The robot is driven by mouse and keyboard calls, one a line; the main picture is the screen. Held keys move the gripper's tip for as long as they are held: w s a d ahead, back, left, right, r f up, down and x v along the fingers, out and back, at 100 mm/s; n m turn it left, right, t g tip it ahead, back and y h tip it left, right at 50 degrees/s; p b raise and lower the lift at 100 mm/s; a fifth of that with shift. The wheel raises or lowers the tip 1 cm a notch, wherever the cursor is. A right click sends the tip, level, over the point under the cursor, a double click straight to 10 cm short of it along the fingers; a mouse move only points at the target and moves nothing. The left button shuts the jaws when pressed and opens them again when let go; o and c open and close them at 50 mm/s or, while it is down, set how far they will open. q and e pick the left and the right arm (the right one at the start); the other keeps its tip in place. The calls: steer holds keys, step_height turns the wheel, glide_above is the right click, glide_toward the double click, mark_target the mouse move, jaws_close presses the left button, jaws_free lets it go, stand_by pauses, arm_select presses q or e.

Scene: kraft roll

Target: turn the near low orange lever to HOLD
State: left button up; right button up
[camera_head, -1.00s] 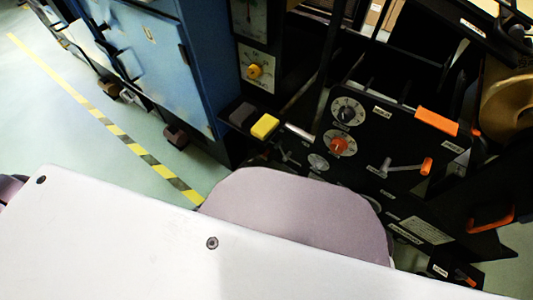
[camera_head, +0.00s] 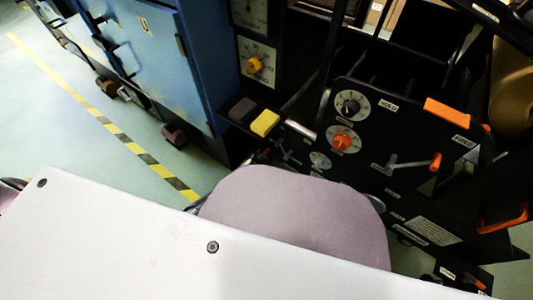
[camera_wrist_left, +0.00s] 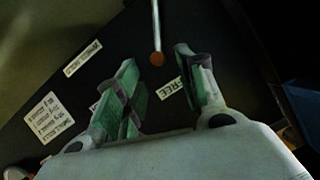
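The low orange-tipped lever (camera_head: 478,283) sits at the bottom right of the head view, beside a small white label and partly cut by a pale shape of mine. Another orange-ended lever (camera_head: 435,162) with a metal arm is higher on the black machine panel. In the left wrist view, a thin metal rod ends in an orange tip (camera_wrist_left: 157,59) near a label reading FREE (camera_wrist_left: 170,88); I cannot tell which lever it is. My left gripper (camera_wrist_left: 158,72) is open, its two green-padded fingers apart, with the orange tip seen between them. Its contact is unclear. My right gripper is not seen.
The black panel (camera_head: 365,180) carries a black dial (camera_head: 351,104), an orange knob (camera_head: 343,141) and an orange handle (camera_head: 503,218). A yellow block (camera_head: 265,123) stands by a blue cabinet (camera_head: 150,60). The floor at left is open, with striped tape (camera_head: 130,145).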

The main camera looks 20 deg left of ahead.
mark_target(264, 154)
arm_select(q)
steer(key=shift+b+x, duration=1.1)
steer(key=shift+x, duration=0.95)
steer(key=shift+b+x, duration=0.65)
steer(key=shift+x, duration=0.4)
steer(key=shift+w+f, duration=0.15)
steer(key=shift+w, duration=0.15)
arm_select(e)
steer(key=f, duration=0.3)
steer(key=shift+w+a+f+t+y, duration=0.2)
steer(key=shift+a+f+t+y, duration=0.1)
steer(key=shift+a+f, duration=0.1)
arm_select(q)
steer(key=shift+d, duration=0.1)
steer(key=shift+c, duration=0.5)
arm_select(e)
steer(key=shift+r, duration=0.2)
arm_select(q)
steer(key=shift+c, duration=1.3)
jaws_close()
